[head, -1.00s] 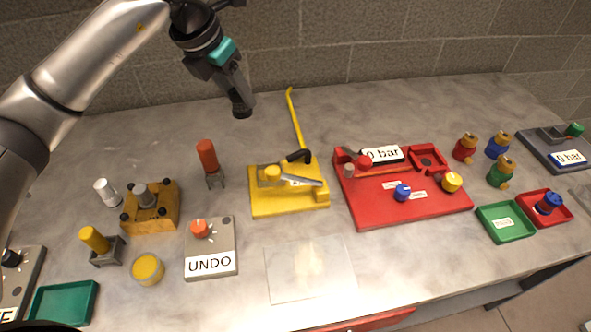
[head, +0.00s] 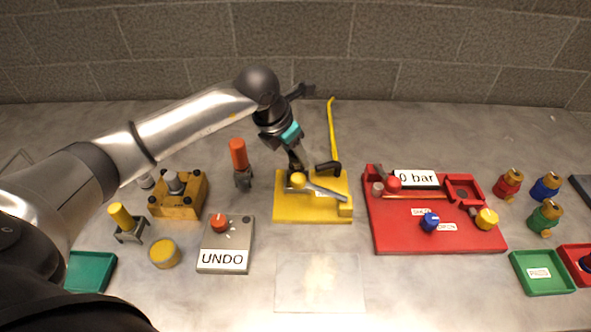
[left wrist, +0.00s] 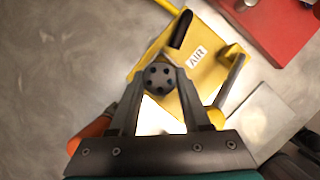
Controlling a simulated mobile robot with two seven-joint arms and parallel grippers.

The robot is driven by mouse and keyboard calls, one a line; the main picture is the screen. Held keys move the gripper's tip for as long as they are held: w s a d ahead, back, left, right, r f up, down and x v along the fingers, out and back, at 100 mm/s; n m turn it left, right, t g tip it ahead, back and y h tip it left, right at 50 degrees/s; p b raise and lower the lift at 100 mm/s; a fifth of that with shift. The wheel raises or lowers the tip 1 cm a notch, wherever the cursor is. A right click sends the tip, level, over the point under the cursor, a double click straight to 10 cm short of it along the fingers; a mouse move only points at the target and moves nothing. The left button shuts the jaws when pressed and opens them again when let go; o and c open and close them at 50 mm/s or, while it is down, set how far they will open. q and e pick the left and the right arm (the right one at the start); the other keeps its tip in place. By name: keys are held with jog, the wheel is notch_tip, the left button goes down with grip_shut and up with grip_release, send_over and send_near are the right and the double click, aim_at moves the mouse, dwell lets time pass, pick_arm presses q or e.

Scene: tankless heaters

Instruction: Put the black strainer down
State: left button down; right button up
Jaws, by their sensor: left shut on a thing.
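My left gripper (head: 295,163) is over the yellow fixture (head: 285,210), near its back left part. In the left wrist view its fingers (left wrist: 160,85) are shut on the black strainer (left wrist: 159,77), a dark round piece with several small holes in its end face. The strainer shows in front of the yellow fixture (left wrist: 205,70), which has an AIR label; I cannot tell whether they touch. In the head view the strainer is hard to make out against the dark fingers. My right gripper is not in view.
An orange-handled tool (head: 238,155) stands close left of the gripper. A black-gripped lever (head: 328,167) and yellow rod (head: 331,125) are beside it. The red board (head: 430,240) lies right, the UNDO box (head: 226,243) front left. A clear pale sheet (head: 320,283) lies in front.

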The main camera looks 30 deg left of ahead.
aim_at(295, 169)
pick_arm(q)
jog(key=shift+f, duration=2.65)
jog(key=shift+f+b, duration=0.2)
jog(key=shift+b, duration=0.15)
jog(key=shift+c, duration=1.8)
grip_release()
jog(key=shift+r, duration=0.1)
jog(key=shift+r, duration=0.25)
jog(key=v, duration=1.1)
jog(key=shift+s+r+p, duration=0.2)
jog(key=shift+r+p, duration=0.15)
jog(key=shift+p, duration=0.1)
jog(key=shift+a, duration=0.1)
